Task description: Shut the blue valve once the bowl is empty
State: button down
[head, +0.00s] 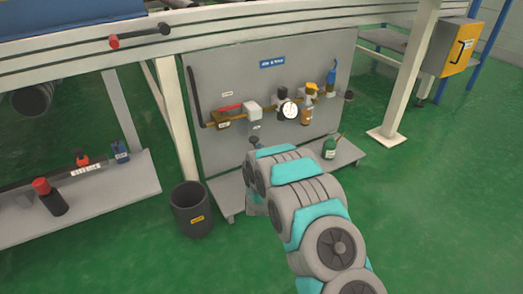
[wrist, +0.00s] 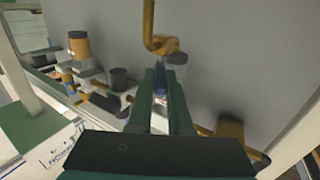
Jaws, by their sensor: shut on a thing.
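My gripper (wrist: 160,82) has its two dark green fingers closed together on a small blue part (wrist: 160,94) beside the panel. I cannot tell whether this is the blue valve's handle. In the head view my own arm hides most of the gripper. A blue lever (head: 331,72) with a brass body stands upright at the panel's upper right. A brass-coloured bowl (head: 307,114) hangs beside the round white gauge (head: 289,110). I cannot see whether the bowl holds liquid.
The grey panel (head: 220,80) carries brass piping and stands on a wheeled base. A dark bin (head: 192,212) is at its lower left and a green bottle (head: 329,152) at its right. A yellow cabinet (head: 456,48) is at far right. Green floor is clear in front.

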jog(key=shift+w+a+m+g+h+p, duration=0.15)
jog(key=shift+a+m+g+h, duration=0.35)
jog(key=shift+m+h, duration=1.2)
jog(key=shift+w+a+m+g+h+p, duration=0.1)
jog(key=shift+a+m+g+h+p, duration=0.35)
jog(key=shift+m+h, duration=1.25)
jog(key=shift+w+a+m+g+h, duration=0.1)
jog(key=shift+a+m+g+h, duration=0.45)
jog(key=shift+h, duration=2.15)
jog(key=shift+d+f+m, duration=0.1)
jog(key=shift+d+m, duration=0.1)
jog(key=shift+m, duration=0.05)
jog(key=shift+w+a+m+g+h+b, duration=0.1)
jog(key=shift+w+m+g+h+b, duration=0.05)
jog(key=shift+m+g+h+b, duration=0.5)
jog(key=shift+w+a+m+g+h+b, duration=0.1)
jog(key=shift+m+g+h+b, duration=0.35)
jog(key=shift+g+h, duration=0.3)
jog(key=shift+r, duration=0.25)
jog(key=c, duration=0.8)
grip_release()
jog(key=shift+c, duration=0.2)
